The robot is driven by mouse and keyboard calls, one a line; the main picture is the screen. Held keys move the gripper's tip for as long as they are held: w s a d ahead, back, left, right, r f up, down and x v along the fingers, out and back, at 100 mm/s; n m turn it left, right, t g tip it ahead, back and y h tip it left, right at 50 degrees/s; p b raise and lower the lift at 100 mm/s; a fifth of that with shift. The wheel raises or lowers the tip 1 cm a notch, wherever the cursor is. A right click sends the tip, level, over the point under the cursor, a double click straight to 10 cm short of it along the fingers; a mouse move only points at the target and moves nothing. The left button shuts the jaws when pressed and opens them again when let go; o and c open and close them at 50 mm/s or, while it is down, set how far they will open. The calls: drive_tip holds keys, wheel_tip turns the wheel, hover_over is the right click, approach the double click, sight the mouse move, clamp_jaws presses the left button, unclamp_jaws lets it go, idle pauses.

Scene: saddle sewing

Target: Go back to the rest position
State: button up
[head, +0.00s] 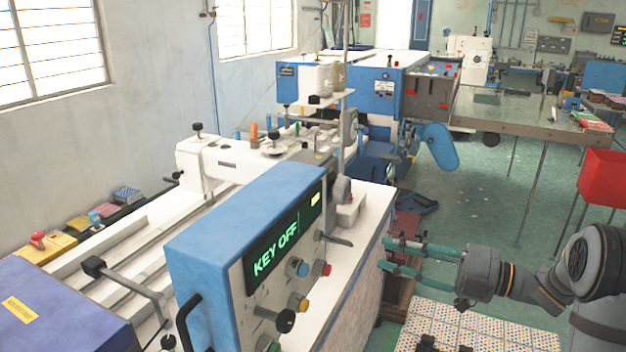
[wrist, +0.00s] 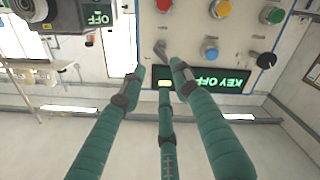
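My gripper (head: 388,255) has teal fingers with dark joints and is at the right of the sewing machine's control box in the head view. Its fingers point left, spread apart and empty, with a gap between the tips. In the wrist view the fingers (wrist: 157,70) reach up towards the control panel (wrist: 215,60), which appears upside down. The control box (head: 245,240) is blue and white, and its green display (head: 277,246) reads KEY OFF. Coloured knobs and buttons (head: 298,302) sit below and beside the display. I cannot tell the exact distance from fingertips to panel.
A blue-and-white machine (head: 385,85) stands behind. A grey table (head: 510,112) and a red bin (head: 603,178) are at the right. A dotted white surface (head: 480,330) lies below my arm. Green floor (head: 475,195) is open behind the gripper.

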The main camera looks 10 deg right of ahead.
sight(347, 242)
drive_tip(key=x, duration=1)
drive_tip(key=shift+w+a+r+p, duration=0.1)
drive_tip(key=shift+a+r+p, duration=0.15)
drive_tip(key=shift+p, duration=0.1)
drive_tip(key=shift+m+p, duration=0.5)
drive_tip(key=shift+p, duration=0.25)
drive_tip(key=shift+d+m+p, duration=0.2)
drive_tip(key=shift+m+p, duration=0.3)
drive_tip(key=shift+p, duration=0.2)
drive_tip(key=shift+f+m, duration=0.15)
drive_tip(key=shift+m, duration=0.15)
drive_tip(key=shift+f, duration=0.1)
drive_tip(key=shift+f, duration=0.1)
